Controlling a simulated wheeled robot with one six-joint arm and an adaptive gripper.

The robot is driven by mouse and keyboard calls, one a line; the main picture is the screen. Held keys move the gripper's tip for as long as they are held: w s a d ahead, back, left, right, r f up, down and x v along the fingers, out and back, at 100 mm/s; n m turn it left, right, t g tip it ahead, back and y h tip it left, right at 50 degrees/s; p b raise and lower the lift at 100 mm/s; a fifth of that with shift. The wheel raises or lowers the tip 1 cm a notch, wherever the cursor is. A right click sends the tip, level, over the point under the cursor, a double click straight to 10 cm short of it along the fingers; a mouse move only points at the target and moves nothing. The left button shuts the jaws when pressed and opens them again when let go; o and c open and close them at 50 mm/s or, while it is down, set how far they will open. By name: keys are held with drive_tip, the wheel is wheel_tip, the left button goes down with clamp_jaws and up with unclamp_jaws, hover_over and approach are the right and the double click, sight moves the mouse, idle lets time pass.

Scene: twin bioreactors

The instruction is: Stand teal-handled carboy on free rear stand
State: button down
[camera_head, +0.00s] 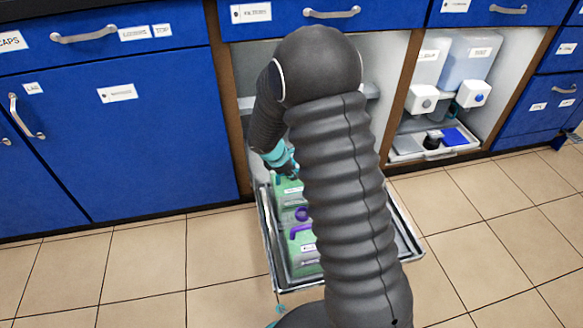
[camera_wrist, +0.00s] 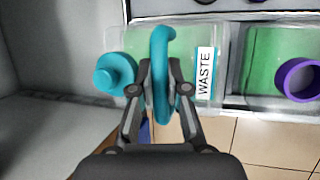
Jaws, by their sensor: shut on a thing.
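The teal-handled carboy (camera_wrist: 192,68) is a translucent container of green liquid with a teal cap (camera_wrist: 117,73) and a white WASTE label. My gripper (camera_wrist: 160,78) is shut on its teal loop handle (camera_wrist: 162,45), one finger on each side. In the head view my gripper (camera_head: 287,172) is partly hidden by my arm, above the rear green carboy (camera_head: 285,188) in the tray. I cannot tell whether the carboy is raised off the tray. No free rear stand can be made out in either view.
A purple-handled green carboy (camera_head: 303,262) stands close beside it in the grey tray (camera_head: 268,245); its purple cap (camera_wrist: 298,80) shows in the wrist view. The tray lies before an open cabinet bay. Tiled floor (camera_head: 150,275) is clear at left.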

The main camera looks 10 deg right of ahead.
idle(0.3)
drive_tip(key=c, duration=1.2)
unclamp_jaws()
drive_tip(key=shift+f, duration=0.1)
drive_tip(key=shift+o, duration=0.2)
drive_tip(key=s+a+r+m+y+p, duration=0.15)
drive_tip(key=s+r, duration=0.35)
drive_tip(key=r, duration=0.5)
drive_tip(key=s+r+m+h+p, duration=0.1)
drive_tip(key=s+r+m, duration=0.25)
drive_tip(key=r, duration=0.55)
drive_tip(key=s+r+m+t+y, duration=0.1)
drive_tip(key=s+r+m, duration=0.2)
drive_tip(key=s, duration=0.5)
drive_tip(key=s+d+r+m+y, duration=0.1)
drive_tip(key=s+r+m, duration=0.3)
drive_tip(key=s, duration=0.3)
drive_tip(key=s+r+m+t+y, duration=0.1)
drive_tip(key=s+r+m+y, duration=0.1)
drive_tip(key=s+m, duration=0.3)
drive_tip(key=s+r, duration=0.1)
drive_tip(key=s, duration=0.2)
drive_tip(key=shift+s+d+r+t, duration=0.2)
drive_tip(key=shift+s+d+t, duration=0.05)
drive_tip(key=shift+s+t, duration=0.05)
